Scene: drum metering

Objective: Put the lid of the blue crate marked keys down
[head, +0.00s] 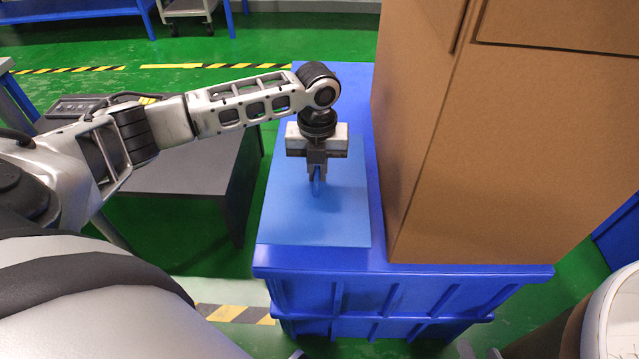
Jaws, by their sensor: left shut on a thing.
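The lid (288,218) is a flat, lighter blue panel with a small upright blue handle (317,189) near its middle. It lies flat over the top of a darker blue crate (400,292); I cannot tell whether it touches the top or hangs just above it. My left gripper (317,177) points down over the lid and is shut on the handle. No keys marking shows on any face in view. My right gripper is not in view.
A tall cardboard box (510,130) stands on the blue top, close to the lid's right side. A dark grey table (190,172) stands to the left under my left arm. A pale round container (615,315) is at the lower right. Green floor lies behind.

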